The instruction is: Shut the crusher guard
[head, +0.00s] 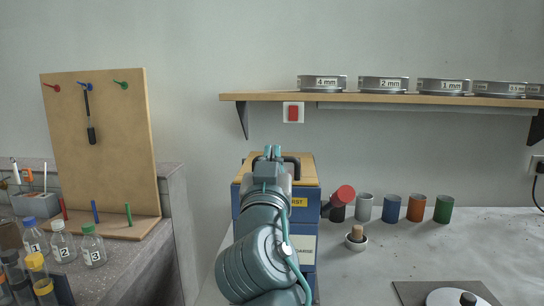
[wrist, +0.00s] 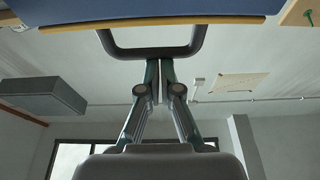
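No part in view is clearly marked as the crusher guard. A blue unit (head: 310,225) with a wooden top (head: 306,172) stands on the bench behind my arm, with labels reading "FIRST" and "COARSE". A dark handle (head: 297,162) shows at its top. In the wrist view a dark U-shaped handle (wrist: 193,40) hangs from a wood-edged blue panel (wrist: 190,8). My gripper (wrist: 160,64) has its fingers close together, with the tips at the handle's bar; I cannot tell if they touch. In the head view my gripper (head: 272,152) hides part of the unit.
A sieve shelf (head: 400,99) is above. A pegboard (head: 105,150) and bottles (head: 62,240) are left. The right bench has free room.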

